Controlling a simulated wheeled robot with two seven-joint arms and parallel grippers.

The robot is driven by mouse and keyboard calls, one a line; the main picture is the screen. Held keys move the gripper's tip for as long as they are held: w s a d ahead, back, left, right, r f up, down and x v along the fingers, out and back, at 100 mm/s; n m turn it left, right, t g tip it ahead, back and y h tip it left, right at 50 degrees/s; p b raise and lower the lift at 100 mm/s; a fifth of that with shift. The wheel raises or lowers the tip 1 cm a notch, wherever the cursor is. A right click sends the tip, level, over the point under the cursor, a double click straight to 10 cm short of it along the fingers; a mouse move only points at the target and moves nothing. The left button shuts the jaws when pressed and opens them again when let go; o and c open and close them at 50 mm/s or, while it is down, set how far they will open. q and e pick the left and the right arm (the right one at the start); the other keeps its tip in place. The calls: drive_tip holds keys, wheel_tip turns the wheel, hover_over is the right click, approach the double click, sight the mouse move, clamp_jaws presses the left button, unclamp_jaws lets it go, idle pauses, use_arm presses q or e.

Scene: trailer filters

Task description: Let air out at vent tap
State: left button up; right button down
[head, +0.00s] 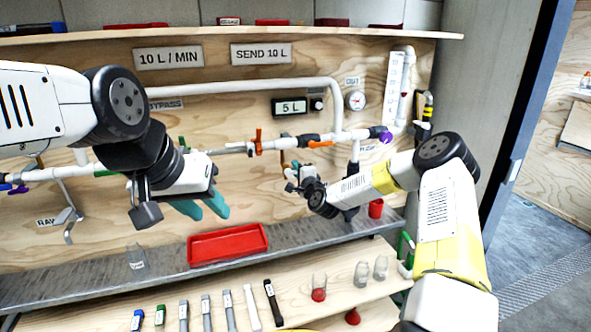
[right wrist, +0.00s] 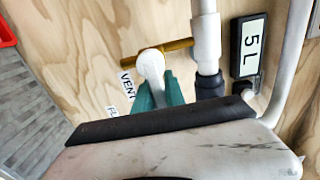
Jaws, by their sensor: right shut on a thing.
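The vent tap (right wrist: 151,66) shows in the right wrist view as a rounded white handle on a brass pipe (right wrist: 176,46), beside the VENT label (right wrist: 127,84). My right gripper (right wrist: 158,92) has its teal fingers shut on this handle. In the head view the right gripper (head: 291,178) is at the panel under the white pipe, and its own wrist largely hides the tap. My left gripper (head: 203,207) is open and empty, its teal fingers apart, in front of the panel and above the red tray.
A red tray (head: 190,253) and a clear cup (head: 136,257) stand on the grey shelf. Several tools and bottles lie on the lower board. The 5 L display (head: 290,106), a gauge (head: 355,100) and white pipes are on the panel. A red cup (head: 376,208) is near my right forearm.

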drive_tip(key=shift+f, duration=0.15)
drive_tip(key=c, duration=1.4)
unclamp_jaws()
drive_tip(key=shift+s, duration=0.1)
drive_tip(key=v, duration=0.7)
drive_tip(key=shift+s, duration=0.3)
drive_tip(key=shift+d, duration=0.1)
